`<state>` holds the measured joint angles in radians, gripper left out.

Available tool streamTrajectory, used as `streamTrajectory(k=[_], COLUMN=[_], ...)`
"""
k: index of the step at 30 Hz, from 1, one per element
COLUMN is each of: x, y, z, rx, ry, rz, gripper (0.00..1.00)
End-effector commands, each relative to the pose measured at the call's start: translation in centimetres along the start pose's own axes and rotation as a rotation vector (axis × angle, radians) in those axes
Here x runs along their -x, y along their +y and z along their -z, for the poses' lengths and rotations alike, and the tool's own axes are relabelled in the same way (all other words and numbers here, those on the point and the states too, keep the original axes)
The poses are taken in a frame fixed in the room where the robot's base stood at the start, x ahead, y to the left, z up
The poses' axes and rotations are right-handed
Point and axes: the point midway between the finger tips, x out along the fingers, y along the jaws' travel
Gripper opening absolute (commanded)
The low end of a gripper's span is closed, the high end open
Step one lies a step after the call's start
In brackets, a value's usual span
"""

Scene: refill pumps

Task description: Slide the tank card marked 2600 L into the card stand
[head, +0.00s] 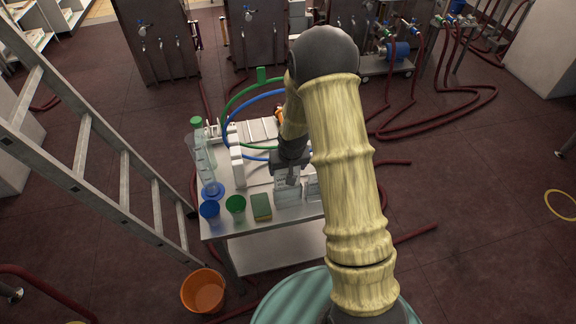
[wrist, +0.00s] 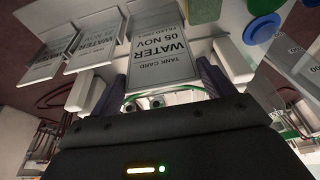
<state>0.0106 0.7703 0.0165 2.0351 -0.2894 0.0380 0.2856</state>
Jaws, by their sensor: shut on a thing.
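My gripper (wrist: 162,82) is shut on a white tank card (wrist: 157,45), which it holds between its two dark fingers in the wrist view. The card reads upside down "TANK CARD", "WATER", "05 NOV"; its litre figure cannot be read. Two similar cards, a middle one (wrist: 98,36) and an outer one (wrist: 48,58), stand tilted to its left. In the head view my gripper (head: 289,172) is low over the table's front right, partly hidden by my arm. Pale cards (head: 287,194) show just below it. I cannot make out the card stand for certain, nor which card says 2600 L.
A clear cylinder (head: 202,155) and hoses are behind. A ladder (head: 83,150) and orange bucket (head: 204,291) flank the left.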

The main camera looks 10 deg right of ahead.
Motion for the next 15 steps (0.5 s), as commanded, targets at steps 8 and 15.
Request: streamTrajectory(k=[8, 15], x=[-2.0, -3.5], y=[0.4, 0.3], z=[-0.6, -1.1], rx=[-0.007, -0.004], ry=[0.0, 0.0], rz=[-0.002, -0.001], gripper=[0.48, 0.48])
